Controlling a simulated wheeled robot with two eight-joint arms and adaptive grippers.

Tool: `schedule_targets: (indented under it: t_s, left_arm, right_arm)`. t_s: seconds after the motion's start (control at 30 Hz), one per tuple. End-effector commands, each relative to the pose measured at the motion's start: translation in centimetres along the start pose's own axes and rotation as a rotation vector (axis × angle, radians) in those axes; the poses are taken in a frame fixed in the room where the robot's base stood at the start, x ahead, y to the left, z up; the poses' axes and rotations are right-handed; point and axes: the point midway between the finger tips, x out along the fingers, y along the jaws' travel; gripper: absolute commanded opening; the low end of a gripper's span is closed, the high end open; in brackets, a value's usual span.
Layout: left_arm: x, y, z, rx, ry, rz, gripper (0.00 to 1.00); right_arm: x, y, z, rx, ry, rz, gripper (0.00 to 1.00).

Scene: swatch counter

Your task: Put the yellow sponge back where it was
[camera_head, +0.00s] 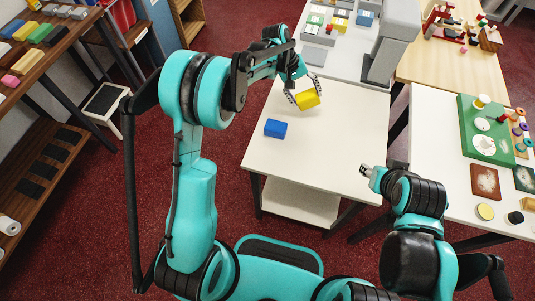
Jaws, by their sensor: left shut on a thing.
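The yellow sponge (308,99) is in my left gripper (303,98), which is shut on it above the far part of the white table (310,150). The sponge looks tilted. From this view I cannot tell how far it is above the tabletop. A blue block (276,128), perhaps another sponge, lies on the same table, left of and nearer than the yellow one. My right gripper (366,171) is at the table's right edge, apart from both; its fingers are too small to read.
A grey counter (345,65) with colored swatches stands behind the table. A wooden shelf (40,50) with colored blocks is at the left. At the right, another white table (455,170) holds a green board (485,130). The white table's front half is clear.

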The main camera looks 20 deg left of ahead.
Motion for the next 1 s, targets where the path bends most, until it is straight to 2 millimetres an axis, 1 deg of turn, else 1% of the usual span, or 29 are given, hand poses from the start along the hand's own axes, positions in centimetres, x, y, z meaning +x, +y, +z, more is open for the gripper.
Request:
schedule_targets:
  t_s: [0.03,0.1,0.17,0.2,0.3,0.47,0.8,0.87,1.0]
  left_arm:
    - [0.2,-0.8,0.8,0.095,-0.018,-0.1,0.41]
    - [-0.3,-2.6,1.8,0.214,-0.023,-0.223,0.41]
    - [-1.1,-4.1,2.6,0.299,-0.018,-0.311,0.41]
    - [-1.8,-5.1,3.1,0.344,-0.01,-0.359,0.41]
    - [-3.2,-6.5,3.8,0.404,0.007,-0.423,0.41]
    - [-4.1,-7.2,4.1,0.432,0.019,-0.456,0.41]
    - [-4.0,-7.4,4.3,0.431,0.02,-0.456,0.41]
    - [-3.8,-7.8,4.7,0.431,0.02,-0.455,0.41]
    - [-2.8,-9.6,6.3,0.43,0.02,-0.455,0.41]
  right_arm:
    - [0.0,0.0,0.0,0.0,0.0,0.0,0.4]
    - [0.0,0.0,0.0,0.0,0.0,0.0,0.4]
    - [0.1,0.0,0.0,0.0,0.0,0.0,0.4]
    - [0.1,0.0,0.0,0.0,0.0,0.0,0.4]
    - [0.1,0.0,0.1,0.0,0.0,0.0,0.4]
    - [0.1,0.0,0.1,0.0,0.0,0.0,0.4]
    - [0.2,0.0,0.1,0.0,0.0,0.0,0.4]
    - [0.3,0.0,0.2,0.0,0.0,0.0,0.4]
    - [1.0,0.0,0.7,0.0,0.0,0.0,0.4]
